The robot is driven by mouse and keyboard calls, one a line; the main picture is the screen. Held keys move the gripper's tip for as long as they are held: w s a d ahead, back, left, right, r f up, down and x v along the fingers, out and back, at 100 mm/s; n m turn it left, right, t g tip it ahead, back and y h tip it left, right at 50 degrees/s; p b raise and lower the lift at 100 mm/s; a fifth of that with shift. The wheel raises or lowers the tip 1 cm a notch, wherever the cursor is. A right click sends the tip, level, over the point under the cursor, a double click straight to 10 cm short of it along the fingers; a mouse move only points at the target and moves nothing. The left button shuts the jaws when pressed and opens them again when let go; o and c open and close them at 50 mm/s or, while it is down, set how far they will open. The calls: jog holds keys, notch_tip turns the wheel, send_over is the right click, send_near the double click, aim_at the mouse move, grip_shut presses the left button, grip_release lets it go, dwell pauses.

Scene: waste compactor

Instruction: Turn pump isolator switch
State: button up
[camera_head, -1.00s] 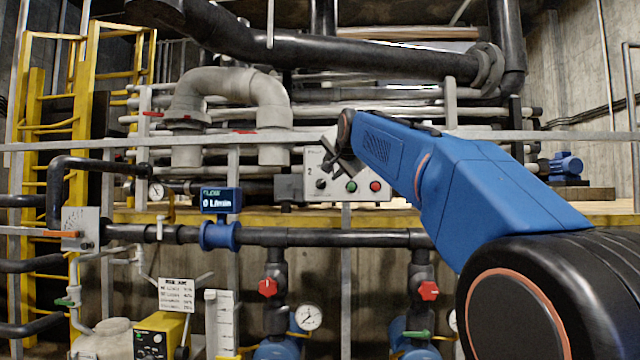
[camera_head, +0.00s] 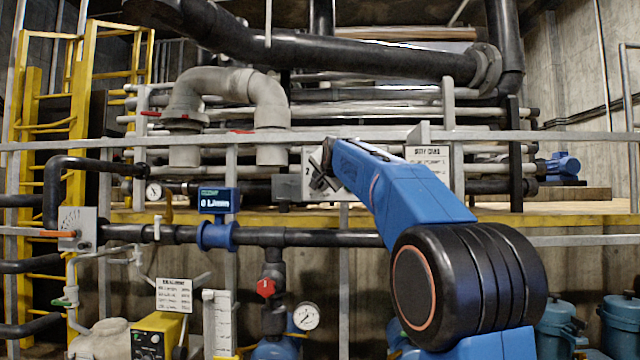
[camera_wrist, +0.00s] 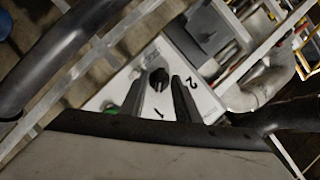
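The pump isolator switch is most likely the black rotary knob (camera_wrist: 158,79) on a white panel (camera_wrist: 205,100), with the marks 1 and 2 beside it. In the head view the panel (camera_head: 308,158) is mostly covered by my arm, and the knob cannot be made out. My gripper (camera_head: 320,178) is in front of the panel. In the wrist view my gripper (camera_wrist: 160,88) is open, with one dark finger on each side of the knob's line. The knob shows between the fingertips or just beyond them; contact cannot be told. A green button (camera_wrist: 110,108) shows partly at the left.
A grey box (camera_head: 289,188) adjoins the panel's left side. A grey rail (camera_head: 560,136) runs across above the panel. A blue flow meter (camera_head: 219,202), black pipe (camera_head: 330,238) and red valve handle (camera_head: 265,288) are lower left. A white sign (camera_head: 428,156) stands right of the panel.

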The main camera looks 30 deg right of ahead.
jog(key=shift+c, duration=0.6)
grip_shut()
jog(key=shift+n, duration=0.3)
jog(key=n+g+h, duration=0.1)
jog(key=n, duration=0.1)
jog(key=n+g+h, duration=0.1)
jog(key=n, duration=0.1)
jog(key=n+g+h, duration=0.1)
jog(key=n, duration=0.1)
jog(key=shift+w+a+r, duration=0.1)
jog(key=shift+w+a, duration=0.15)
jog(key=shift+a, duration=0.05)
